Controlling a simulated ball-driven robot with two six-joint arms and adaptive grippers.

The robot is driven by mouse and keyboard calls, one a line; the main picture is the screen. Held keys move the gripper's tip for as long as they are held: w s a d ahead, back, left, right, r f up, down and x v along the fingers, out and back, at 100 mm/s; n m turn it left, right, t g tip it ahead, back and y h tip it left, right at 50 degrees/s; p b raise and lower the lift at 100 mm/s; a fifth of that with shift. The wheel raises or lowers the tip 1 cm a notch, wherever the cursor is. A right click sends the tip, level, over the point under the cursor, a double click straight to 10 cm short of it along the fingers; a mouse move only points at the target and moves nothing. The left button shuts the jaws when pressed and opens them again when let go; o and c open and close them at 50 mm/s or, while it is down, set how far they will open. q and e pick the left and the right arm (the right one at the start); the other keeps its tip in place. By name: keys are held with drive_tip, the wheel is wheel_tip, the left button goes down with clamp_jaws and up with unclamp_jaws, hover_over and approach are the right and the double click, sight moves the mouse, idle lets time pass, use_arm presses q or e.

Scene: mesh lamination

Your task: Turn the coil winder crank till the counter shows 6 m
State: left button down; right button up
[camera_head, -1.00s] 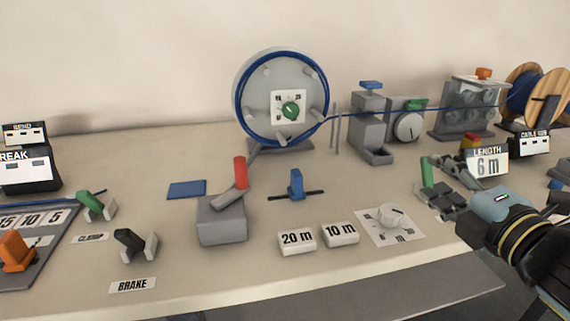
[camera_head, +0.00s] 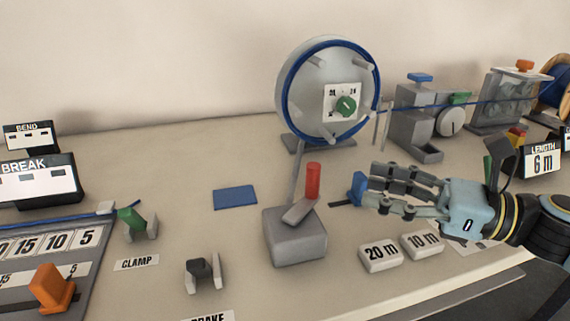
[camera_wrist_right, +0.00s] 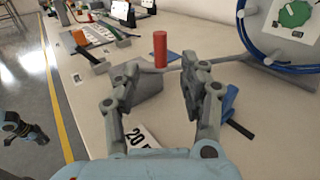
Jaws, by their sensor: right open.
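The coil winder crank has an upright red handle (camera_head: 313,181) on a grey arm above a grey box (camera_head: 296,240). The drum (camera_head: 329,95) behind it carries blue cable around its rim. The length counter (camera_head: 543,161) at the right reads 6 m. My right gripper (camera_head: 374,186) is open and empty, right of the red handle and apart from it, near the blue slider. In the right wrist view the red handle (camera_wrist_right: 160,49) shows beyond the gap between the open fingers (camera_wrist_right: 160,84). Part of my left gripper (camera_wrist_right: 22,134) shows at the left edge there, its jaws unclear.
A blue slider knob (camera_head: 357,189) sits close to the right fingertips. The 20 m block (camera_head: 380,253) and 10 m block (camera_head: 422,244) lie below the right gripper. The clamp lever (camera_head: 132,220) and brake lever (camera_head: 203,272) stand left. A flat blue plate (camera_head: 235,197) lies behind the box.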

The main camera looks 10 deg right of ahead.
sight(311, 195)
drive_tip(key=p+x, duration=0.2)
drive_tip(key=x, duration=0.7)
drive_tip(key=shift+w+a+r, duration=0.15)
drive_tip(key=shift+w+a, duration=0.05)
drive_tip(key=shift+a, duration=0.05)
drive_tip(key=shift+w+a, duration=0.25)
drive_tip(key=shift+a, duration=0.1)
use_arm(q)
drive_tip(key=shift+s+d+r, duration=0.2)
drive_tip(key=shift+d+r, duration=0.25)
drive_tip(key=shift+d, duration=0.05)
drive_tip(key=shift+s+d+r, duration=0.15)
drive_tip(key=shift+d+r, duration=0.3)
drive_tip(key=shift+d, duration=0.05)
use_arm(e)
drive_tip(key=shift+c, duration=0.3)
use_arm(q)
drive_tip(key=shift+s+d, duration=0.2)
drive_tip(key=shift+s, duration=0.15)
use_arm(e)
clamp_jaws()
